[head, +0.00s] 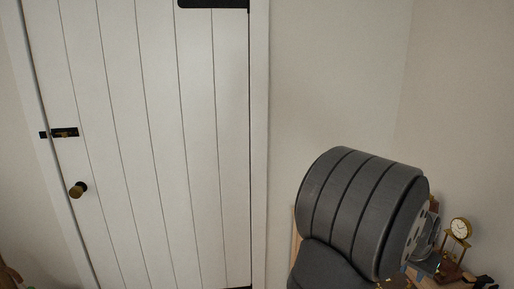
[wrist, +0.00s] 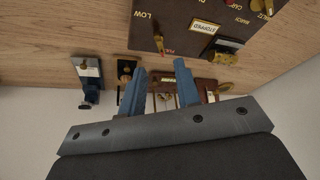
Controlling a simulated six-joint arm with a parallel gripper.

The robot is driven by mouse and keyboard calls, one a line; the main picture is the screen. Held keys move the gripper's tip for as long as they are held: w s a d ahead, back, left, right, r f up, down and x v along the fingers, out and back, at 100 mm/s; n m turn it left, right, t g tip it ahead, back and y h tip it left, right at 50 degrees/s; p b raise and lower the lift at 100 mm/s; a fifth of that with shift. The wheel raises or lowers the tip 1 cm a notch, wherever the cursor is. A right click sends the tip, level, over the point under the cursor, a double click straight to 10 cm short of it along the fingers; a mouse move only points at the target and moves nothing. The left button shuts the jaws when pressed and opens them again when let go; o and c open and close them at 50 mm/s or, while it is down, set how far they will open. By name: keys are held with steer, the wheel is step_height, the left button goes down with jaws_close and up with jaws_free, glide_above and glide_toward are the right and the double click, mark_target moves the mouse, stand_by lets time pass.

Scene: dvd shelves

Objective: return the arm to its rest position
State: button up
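My gripper (wrist: 160,67) shows in the wrist view with its two blue fingers apart, and I see nothing clamped between them. The fingers point toward a wooden surface (wrist: 50,45) with small objects on it. In the head view a thick dark grey part of my arm (head: 355,210) fills the lower right. It hides most of the surface behind it, and I cannot make out the fingers there.
A dark brown panel (wrist: 180,22) with lettering and brass parts lies beyond the fingertips. Several small objects, among them a blue-and-white one (wrist: 88,78), are near the fingers. A brass clock (head: 460,229) stands right of my arm. A white door (head: 150,130) is at left.

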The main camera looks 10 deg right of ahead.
mark_target(409, 285)
steer(key=x, duration=0.7)
steer(key=shift+d+f, duration=0.1)
steer(key=shift+f, duration=0.3)
steer(key=shift+s+r+n, duration=0.1)
steer(key=shift+n, duration=0.3)
steer(key=shift+n+t+y, duration=0.4)
steer(key=shift+n+t, duration=0.1)
steer(key=shift+n, duration=0.7)
steer(key=s+a+r, duration=0.2)
steer(key=r, duration=0.6)
steer(key=s+a+r+m, duration=0.1)
steer(key=s+a+r, duration=0.1)
steer(key=r, duration=0.6)
steer(key=shift+s, duration=0.1)
